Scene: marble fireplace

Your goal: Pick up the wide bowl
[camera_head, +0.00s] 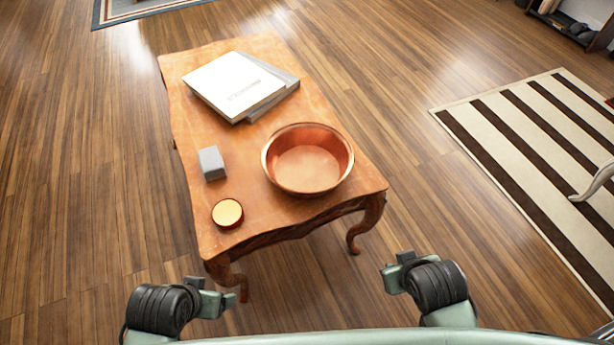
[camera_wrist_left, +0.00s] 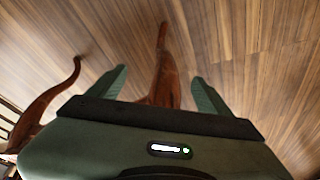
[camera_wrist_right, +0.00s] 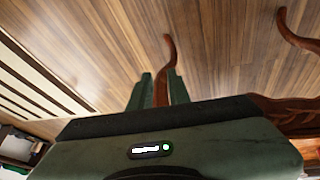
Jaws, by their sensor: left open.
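The wide bowl (camera_head: 307,160) is copper-coloured, round and upright, near the front right of a small wooden table (camera_head: 215,110). It looks empty. In the head view only parts of my two arms show, at the bottom edge, and my grippers cannot be made out. My left gripper (camera_wrist_left: 158,75) is wide open and empty in its wrist view, with a table leg visible beyond its fingers. My right gripper (camera_wrist_right: 160,78) has a narrow gap between its fingers, with a table leg beyond it and nothing held. Neither wrist view shows the bowl.
A white book (camera_head: 230,84) on a grey one lies at the table's back. A grey block (camera_head: 211,163) and a small round gold-topped container (camera_head: 227,213) stand left of the bowl. A striped rug (camera_head: 520,115) lies right; wooden floor around the table is largely clear.

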